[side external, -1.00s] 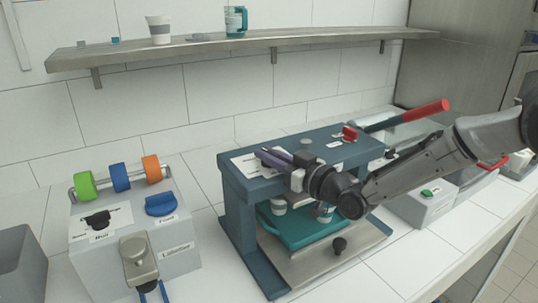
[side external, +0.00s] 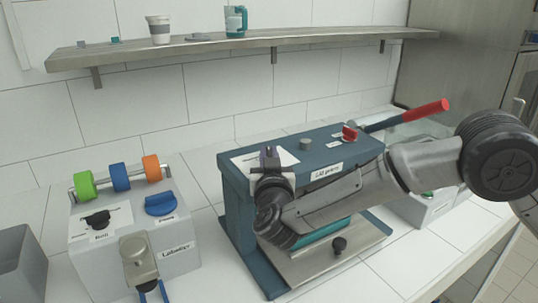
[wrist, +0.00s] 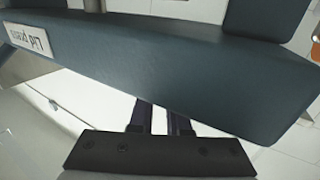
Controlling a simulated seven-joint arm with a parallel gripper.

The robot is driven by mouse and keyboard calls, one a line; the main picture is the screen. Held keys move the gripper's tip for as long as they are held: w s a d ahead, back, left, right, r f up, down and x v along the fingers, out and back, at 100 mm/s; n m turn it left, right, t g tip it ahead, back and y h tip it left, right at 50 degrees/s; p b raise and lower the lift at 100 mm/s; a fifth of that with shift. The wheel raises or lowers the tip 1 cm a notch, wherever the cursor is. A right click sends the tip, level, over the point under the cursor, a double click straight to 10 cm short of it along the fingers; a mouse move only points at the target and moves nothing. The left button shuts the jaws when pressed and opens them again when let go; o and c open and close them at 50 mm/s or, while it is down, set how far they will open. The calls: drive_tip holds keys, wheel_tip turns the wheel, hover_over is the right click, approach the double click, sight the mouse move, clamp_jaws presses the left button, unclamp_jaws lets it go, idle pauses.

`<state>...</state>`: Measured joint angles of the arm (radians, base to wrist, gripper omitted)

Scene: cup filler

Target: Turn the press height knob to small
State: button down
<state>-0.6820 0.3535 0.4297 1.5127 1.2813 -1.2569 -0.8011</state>
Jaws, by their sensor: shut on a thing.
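The blue-grey lid press (side external: 230,172) stands in the middle of the counter; its front edge (wrist: 120,60) fills much of the wrist view. A white label plate (side external: 286,158) lies at the left end of its top. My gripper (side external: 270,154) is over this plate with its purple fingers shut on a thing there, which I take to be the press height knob. The knob itself is hidden by the fingers and wrist. In the wrist view, my gripper (wrist: 162,110) reaches to the press edge, and its tips are hidden.
A grey knob (side external: 305,144) and a red knob (side external: 350,133) sit farther right on the press top, near a red-handled lever (side external: 430,108). A labeller (side external: 180,255) stands to the left. A teal tray (side external: 326,229) is inside the press, partly behind my arm. A shelf (side external: 340,38) runs above.

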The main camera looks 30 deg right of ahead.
drive_tip(key=shift+m+g+h, duration=0.3)
drive_tip(key=shift+m+h, duration=0.1)
drive_tip(key=shift+h, duration=0.1)
drive_tip(key=c, duration=0.9)
unclamp_jaws()
drive_tip(key=v, duration=1.4)
drive_tip(key=shift+w+d, duration=0.1)
